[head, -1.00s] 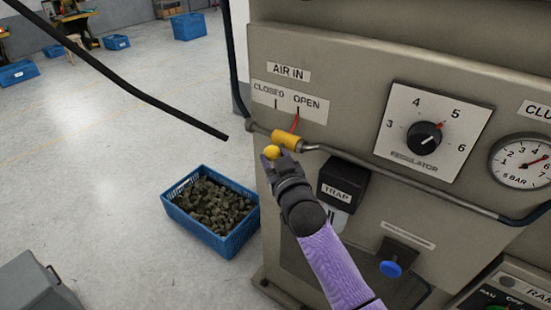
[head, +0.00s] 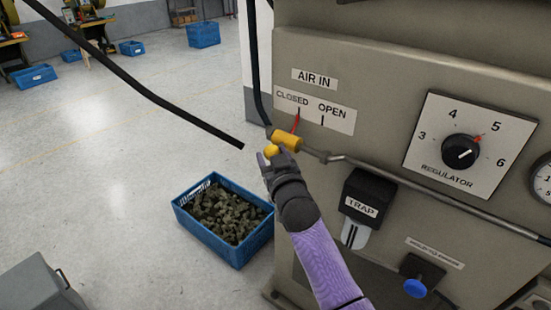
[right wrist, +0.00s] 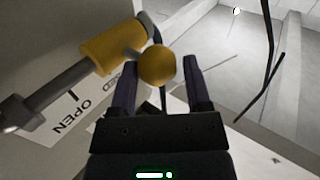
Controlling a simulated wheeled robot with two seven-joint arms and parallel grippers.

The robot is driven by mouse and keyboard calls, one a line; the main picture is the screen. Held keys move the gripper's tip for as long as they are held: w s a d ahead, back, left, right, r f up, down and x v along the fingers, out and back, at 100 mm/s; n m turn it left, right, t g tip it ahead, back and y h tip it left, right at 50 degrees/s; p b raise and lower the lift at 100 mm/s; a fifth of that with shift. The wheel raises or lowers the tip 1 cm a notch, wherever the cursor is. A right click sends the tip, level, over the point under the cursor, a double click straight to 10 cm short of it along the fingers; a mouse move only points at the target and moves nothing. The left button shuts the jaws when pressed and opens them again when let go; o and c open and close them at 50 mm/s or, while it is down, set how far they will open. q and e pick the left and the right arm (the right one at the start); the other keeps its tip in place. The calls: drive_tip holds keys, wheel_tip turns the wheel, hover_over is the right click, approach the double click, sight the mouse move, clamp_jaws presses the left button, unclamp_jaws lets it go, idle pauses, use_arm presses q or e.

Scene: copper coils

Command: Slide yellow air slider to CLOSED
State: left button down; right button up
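The yellow air slider (head: 286,140) is a sleeve on a horizontal metal pipe on the machine's front. Its red pointer stands at the CLOSED mark of the label plate (head: 345,122). A round yellow knob (head: 271,151) sticks out from the sleeve. My right gripper (head: 268,160) is at the knob. In the right wrist view, the sleeve (right wrist: 110,48) is at the upper left and the knob (right wrist: 157,66) is between the tips of the two fingers, with gaps visible on both sides. The right gripper (right wrist: 162,80) looks open around the knob. My left gripper is not in view.
A regulator dial (head: 461,151), a black TRAP unit (head: 362,199) and a blue knob (head: 415,288) are on the machine to the right. A blue crate (head: 224,252) of dark pieces stands on the floor. A black hose (head: 150,92) hangs at upper left.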

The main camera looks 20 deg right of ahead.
drive_tip(key=shift+o, duration=1.2)
drive_tip(key=shift+w+a, duration=0.1)
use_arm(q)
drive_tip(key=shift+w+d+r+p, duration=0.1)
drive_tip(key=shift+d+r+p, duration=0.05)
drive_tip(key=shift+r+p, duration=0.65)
use_arm(e)
drive_tip(key=s, duration=1)
drive_tip(key=shift+d, duration=0.2)
